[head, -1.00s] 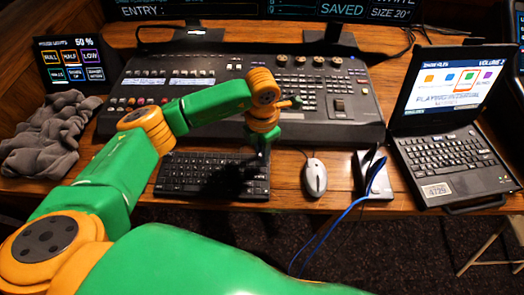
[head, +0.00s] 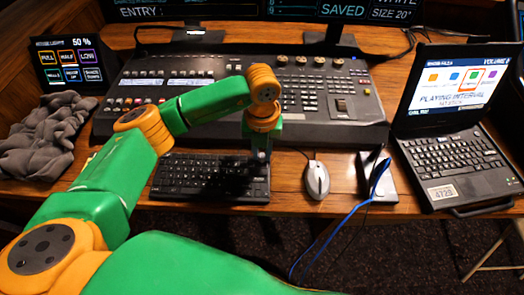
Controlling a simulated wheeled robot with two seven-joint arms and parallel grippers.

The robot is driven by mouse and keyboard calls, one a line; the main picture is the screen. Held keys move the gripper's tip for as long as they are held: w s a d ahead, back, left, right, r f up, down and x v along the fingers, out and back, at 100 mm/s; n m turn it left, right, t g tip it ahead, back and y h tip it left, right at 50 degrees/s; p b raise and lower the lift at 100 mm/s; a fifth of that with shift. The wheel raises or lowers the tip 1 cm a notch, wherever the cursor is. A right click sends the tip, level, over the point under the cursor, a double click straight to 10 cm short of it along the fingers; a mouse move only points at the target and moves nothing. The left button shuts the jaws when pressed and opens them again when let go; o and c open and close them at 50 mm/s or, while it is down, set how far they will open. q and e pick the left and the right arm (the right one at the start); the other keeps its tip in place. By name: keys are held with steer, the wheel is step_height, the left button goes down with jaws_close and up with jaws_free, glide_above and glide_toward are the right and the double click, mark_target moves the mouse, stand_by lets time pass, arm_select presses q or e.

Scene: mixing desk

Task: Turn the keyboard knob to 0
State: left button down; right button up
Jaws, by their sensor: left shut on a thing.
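The black keyboard (head: 190,176) lies on the wooden desk in front of the mixing console. My left gripper (head: 259,158) points down at the keyboard's upper right corner. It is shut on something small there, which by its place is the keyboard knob. The knob itself is hidden by the dark fingers, and I cannot read its setting. My right gripper is not in view.
The mixing console (head: 330,132) stands just behind the keyboard. A grey mouse (head: 316,180) lies to the right, then a small box with a blue cable (head: 365,200) and an open laptop (head: 450,150). A grey cloth (head: 40,140) lies at the left.

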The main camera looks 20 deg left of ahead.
mark_target(262, 155)
arm_select(q)
steer(key=shift+n, duration=0.6)
steer(key=c, duration=0.7)
jaws_free()
step_height(262, 155, up, 6)
steer(key=shift+r+b, duration=0.25)
steer(key=shift+b, duration=0.45)
steer(key=shift+r, duration=0.35)
